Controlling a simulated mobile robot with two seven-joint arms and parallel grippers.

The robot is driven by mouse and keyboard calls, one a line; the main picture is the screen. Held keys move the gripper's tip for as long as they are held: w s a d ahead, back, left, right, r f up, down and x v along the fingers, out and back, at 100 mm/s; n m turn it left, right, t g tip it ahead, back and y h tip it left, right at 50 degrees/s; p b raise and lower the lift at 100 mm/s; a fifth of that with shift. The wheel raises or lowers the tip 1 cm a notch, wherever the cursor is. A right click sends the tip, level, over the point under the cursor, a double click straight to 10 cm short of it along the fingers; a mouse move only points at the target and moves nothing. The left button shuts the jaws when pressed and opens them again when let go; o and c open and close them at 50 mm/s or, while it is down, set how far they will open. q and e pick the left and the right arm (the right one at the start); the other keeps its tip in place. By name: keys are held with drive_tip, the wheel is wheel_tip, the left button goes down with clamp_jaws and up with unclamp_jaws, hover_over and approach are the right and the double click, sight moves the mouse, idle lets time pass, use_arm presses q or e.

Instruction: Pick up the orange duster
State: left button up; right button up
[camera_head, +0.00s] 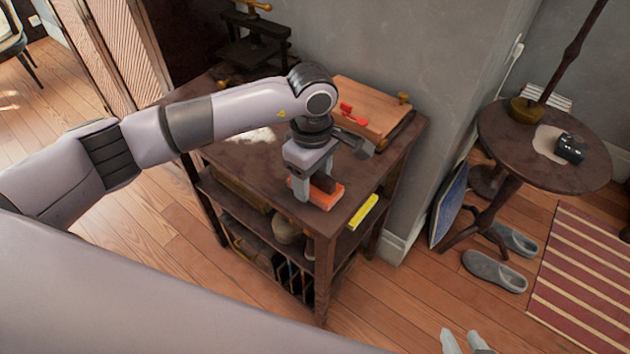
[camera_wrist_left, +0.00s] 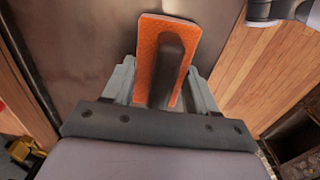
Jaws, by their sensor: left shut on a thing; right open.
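The orange duster (camera_head: 327,202) lies at the front corner of the dark wooden table top (camera_head: 238,160). It has a flat orange body and a dark raised handle. My left gripper (camera_head: 316,190) points down over it and is shut on the duster. In the left wrist view the orange body (camera_wrist_left: 152,45) and dark handle (camera_wrist_left: 168,62) sit between the two fingers (camera_wrist_left: 160,94). I cannot tell whether the duster is lifted off the table. My right gripper (camera_head: 464,343) shows only as pale fingertips at the bottom edge, apart and empty.
A wooden board (camera_head: 365,108) with a red item (camera_head: 352,114) lies behind the gripper. A black press (camera_head: 250,42) stands at the back. A round side table (camera_head: 500,135) stands to the right, with shoes (camera_head: 494,271) below.

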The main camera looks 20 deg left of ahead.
use_arm(q)
wheel_tip(320, 180, up, 20)
idle(0.6)
drive_tip(key=shift+o, duration=0.6)
drive_tip(key=shift+w+a+p, duration=0.1)
drive_tip(key=shift+p, duration=0.2)
